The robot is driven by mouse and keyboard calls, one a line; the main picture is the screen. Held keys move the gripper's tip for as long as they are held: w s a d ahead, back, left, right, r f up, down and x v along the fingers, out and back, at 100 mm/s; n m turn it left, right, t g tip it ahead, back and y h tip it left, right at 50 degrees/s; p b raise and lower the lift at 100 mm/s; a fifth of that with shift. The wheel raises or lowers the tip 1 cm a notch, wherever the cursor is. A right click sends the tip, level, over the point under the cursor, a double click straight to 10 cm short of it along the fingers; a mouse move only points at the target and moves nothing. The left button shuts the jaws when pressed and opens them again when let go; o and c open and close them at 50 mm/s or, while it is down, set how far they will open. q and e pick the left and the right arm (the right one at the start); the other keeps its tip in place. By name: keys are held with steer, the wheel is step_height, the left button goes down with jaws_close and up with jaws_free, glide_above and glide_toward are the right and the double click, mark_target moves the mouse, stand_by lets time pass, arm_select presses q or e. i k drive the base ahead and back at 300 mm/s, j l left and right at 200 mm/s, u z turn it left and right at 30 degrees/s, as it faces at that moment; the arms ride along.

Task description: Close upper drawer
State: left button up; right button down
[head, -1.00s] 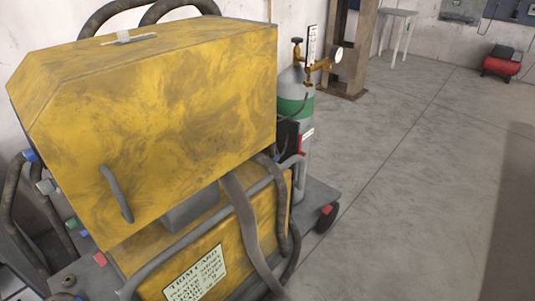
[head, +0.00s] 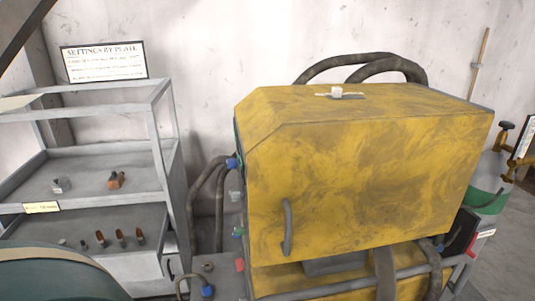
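No upper drawer can be made out for certain. A grey metal cart (head: 155,140) with open shelves stands at the left in the head view. Low on its right is a pale front (head: 150,265) with a small dark handle (head: 170,268); I cannot tell whether this is a drawer or how far it is open. A big yellow machine (head: 350,185) fills the middle and right, with a grey handle (head: 287,227) on its front. Neither of my grippers is in view.
The cart's middle shelf (head: 90,190) holds small metal parts; the lower surface (head: 130,222) holds several copper-coloured pieces. A dark teal rounded object (head: 55,275) covers the bottom left. Hoses (head: 205,190) hang between cart and machine. A gas cylinder (head: 487,185) stands at the far right.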

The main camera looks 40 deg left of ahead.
mark_target(132, 260)
steer(key=u, duration=2.65)
steer(key=i+j+u, duration=0.15)
steer(key=i+j, duration=0.2)
steer(key=i, duration=0.15)
steer(key=i+j, duration=0.2)
steer(key=i+l+z, duration=0.05)
steer(key=i, duration=0.05)
